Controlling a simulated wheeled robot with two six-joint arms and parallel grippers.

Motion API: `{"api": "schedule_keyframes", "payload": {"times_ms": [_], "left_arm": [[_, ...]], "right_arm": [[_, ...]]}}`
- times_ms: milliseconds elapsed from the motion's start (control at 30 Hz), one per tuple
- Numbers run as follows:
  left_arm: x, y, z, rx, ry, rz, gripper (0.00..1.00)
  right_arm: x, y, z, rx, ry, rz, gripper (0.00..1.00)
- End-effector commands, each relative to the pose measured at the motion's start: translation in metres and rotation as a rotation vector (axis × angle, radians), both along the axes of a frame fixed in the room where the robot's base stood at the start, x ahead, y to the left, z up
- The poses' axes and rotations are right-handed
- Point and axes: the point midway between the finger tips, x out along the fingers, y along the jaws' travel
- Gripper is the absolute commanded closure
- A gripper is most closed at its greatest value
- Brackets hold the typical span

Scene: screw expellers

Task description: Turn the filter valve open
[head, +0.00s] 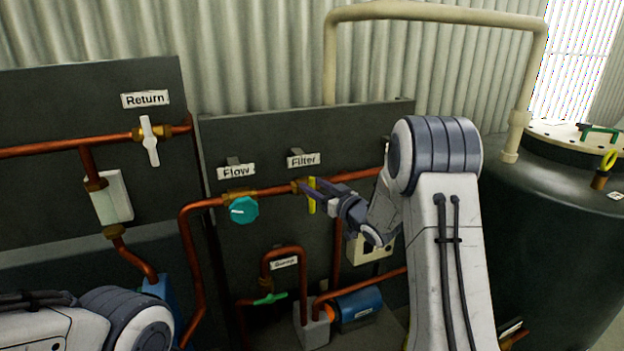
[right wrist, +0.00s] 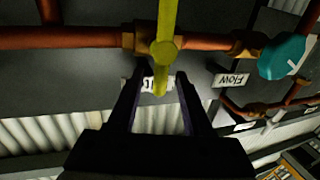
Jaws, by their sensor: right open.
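The filter valve has a yellow lever handle (head: 311,195) on a copper pipe, below and right of the "Filter" label (head: 303,160). The handle stands upright, across the pipe. My right gripper (head: 318,188) is at the handle, with its jaws open. In the right wrist view, which is turned over, the handle (right wrist: 166,22) crosses the pipe, and one end reaches between the spread fingertips (right wrist: 162,74). Whether either finger touches it I cannot tell. My left arm shows at the lower left of the head view; its gripper is out of view.
The teal flow knob (head: 243,210) sits left of the filter valve on the same pipe. A white return lever (head: 149,141) is on the left panel. A green-handled valve (head: 270,299) and a blue cylinder (head: 357,304) are below. A dark tank (head: 550,230) stands right.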

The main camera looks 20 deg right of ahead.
Motion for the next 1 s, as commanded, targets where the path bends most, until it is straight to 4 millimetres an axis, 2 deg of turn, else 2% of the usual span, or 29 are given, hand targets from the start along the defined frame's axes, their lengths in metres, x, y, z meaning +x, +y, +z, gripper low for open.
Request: {"api": "schedule_keyframes", "payload": {"times_ms": [133,433,567,1000], "left_arm": [[0.0,0.0,0.0055,0.0,0.0,0.0,0.5],[0.0,0.0,0.0052,0.0,0.0,0.0,0.5],[0.0,0.0,0.0052,0.0,0.0,0.0,0.5],[0.0,0.0,-0.0032,0.0,0.0,0.0,0.5]], "right_arm": [[0.0107,0.0036,0.0004,-0.001,0.001,0.001,0.49],[0.0127,0.0041,-0.0005,-0.001,0.0,0.0,0.49],[0.0125,0.0041,-0.0005,-0.001,0.0,0.0,0.99],[0.0123,0.0062,-0.0023,-0.052,-0.002,0.001,1.0]]}}
